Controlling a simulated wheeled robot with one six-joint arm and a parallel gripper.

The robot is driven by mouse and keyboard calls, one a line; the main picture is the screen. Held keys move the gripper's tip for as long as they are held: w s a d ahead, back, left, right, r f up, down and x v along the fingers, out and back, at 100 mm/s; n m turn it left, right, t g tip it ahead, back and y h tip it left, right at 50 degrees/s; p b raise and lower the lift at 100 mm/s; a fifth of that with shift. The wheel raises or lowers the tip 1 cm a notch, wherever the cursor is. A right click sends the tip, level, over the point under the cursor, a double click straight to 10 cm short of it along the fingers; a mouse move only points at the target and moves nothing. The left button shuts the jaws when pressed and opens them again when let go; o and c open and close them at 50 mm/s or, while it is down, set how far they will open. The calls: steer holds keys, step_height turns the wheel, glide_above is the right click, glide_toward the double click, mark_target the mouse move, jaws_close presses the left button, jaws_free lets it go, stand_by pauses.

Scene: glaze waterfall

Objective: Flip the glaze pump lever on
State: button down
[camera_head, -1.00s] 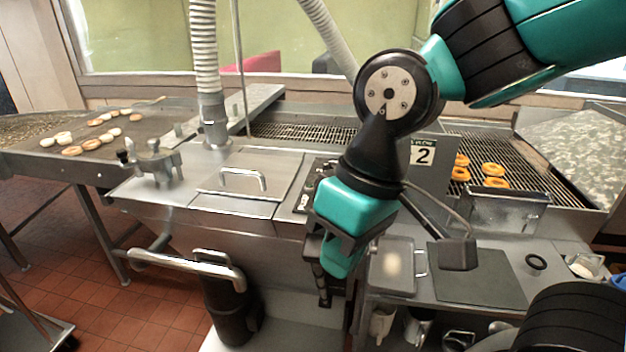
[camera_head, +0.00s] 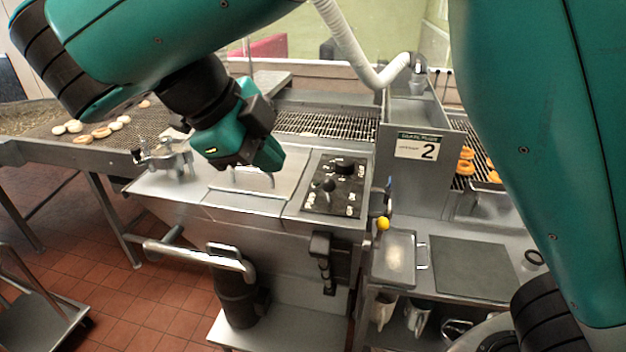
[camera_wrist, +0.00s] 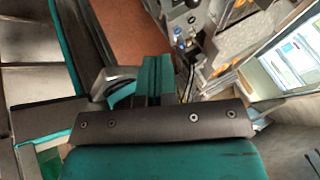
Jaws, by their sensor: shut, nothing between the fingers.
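In the head view a dark control panel (camera_head: 338,198) sits on the steel glazing machine, with a black-knobbed lever (camera_head: 326,186) and small switches on it. A yellow ball knob (camera_head: 383,223) stands at the machine's right side, on the edge facing the side shelf. I cannot tell for certain which of these is the pump lever. My gripper (camera_head: 269,158) is shut and empty, above the machine's lid and left of the panel, apart from both levers. In the wrist view the teal fingers (camera_wrist: 157,78) are together.
The lid handle (camera_head: 245,182) lies just under my gripper. A valve fitting (camera_head: 165,158) stands to its left. A curved steel rail (camera_head: 195,255) juts out in front. A pale hose (camera_head: 350,45) hangs behind.

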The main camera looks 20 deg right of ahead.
steer(key=b, duration=0.3)
glide_toward(329, 193)
steer(key=s+f, duration=0.3)
steer(key=f, duration=0.2)
steer(key=shift+w+d+f+p, duration=0.2)
steer(key=shift+w+d+p, duration=1)
steer(key=shift+d, duration=0.3)
steer(key=shift+w+r, duration=0.1)
steer(key=shift+w, duration=0.05)
